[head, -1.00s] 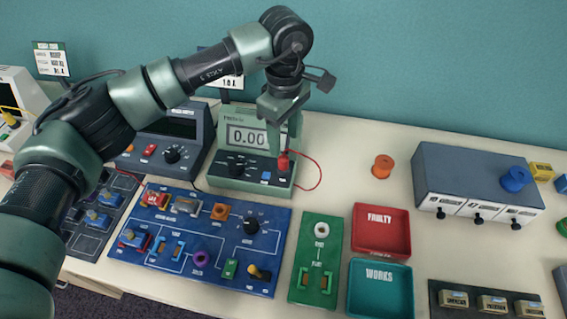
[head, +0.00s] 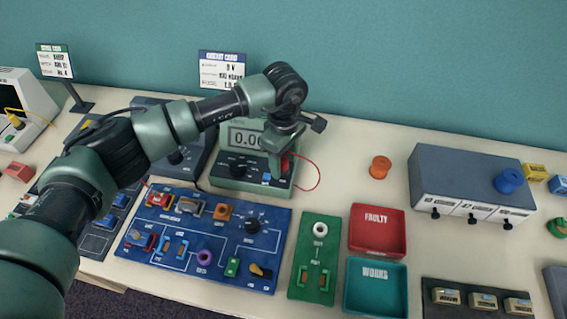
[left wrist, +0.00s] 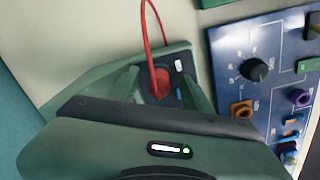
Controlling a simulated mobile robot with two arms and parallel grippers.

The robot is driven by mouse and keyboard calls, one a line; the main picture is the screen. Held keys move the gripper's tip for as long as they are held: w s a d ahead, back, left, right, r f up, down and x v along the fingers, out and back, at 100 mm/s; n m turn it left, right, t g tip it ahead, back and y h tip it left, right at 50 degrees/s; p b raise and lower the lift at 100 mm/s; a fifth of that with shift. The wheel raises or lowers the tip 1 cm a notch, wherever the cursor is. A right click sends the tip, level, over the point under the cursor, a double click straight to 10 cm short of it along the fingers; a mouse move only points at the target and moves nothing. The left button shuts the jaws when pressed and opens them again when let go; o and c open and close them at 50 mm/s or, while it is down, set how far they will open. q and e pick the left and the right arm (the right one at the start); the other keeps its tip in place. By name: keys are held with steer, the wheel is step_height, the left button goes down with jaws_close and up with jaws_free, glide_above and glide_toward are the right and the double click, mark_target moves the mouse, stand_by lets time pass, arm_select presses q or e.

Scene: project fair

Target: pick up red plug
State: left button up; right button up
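The red plug (head: 286,163) is at the lower right of the green meter (head: 228,170), with a red lead curving away to its right. My left gripper (head: 281,168) has come down over the plug, pointing down, and partly hides it. In the left wrist view the red plug (left wrist: 160,84) shows between the two fingers of the left gripper (left wrist: 162,92), which stand apart on either side of it. A small gap seems to show beside the plug. My right gripper is in neither view.
A blue circuit board (head: 205,240) lies in front of the meter, with a green board (head: 316,258) to its right. A red tray (head: 377,231) and a teal tray (head: 376,288) follow. A grey box (head: 470,185) stands at right. The table right of the meter is mostly clear.

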arm_select(q)
jaws_close()
steer(key=shift+r, duration=0.1)
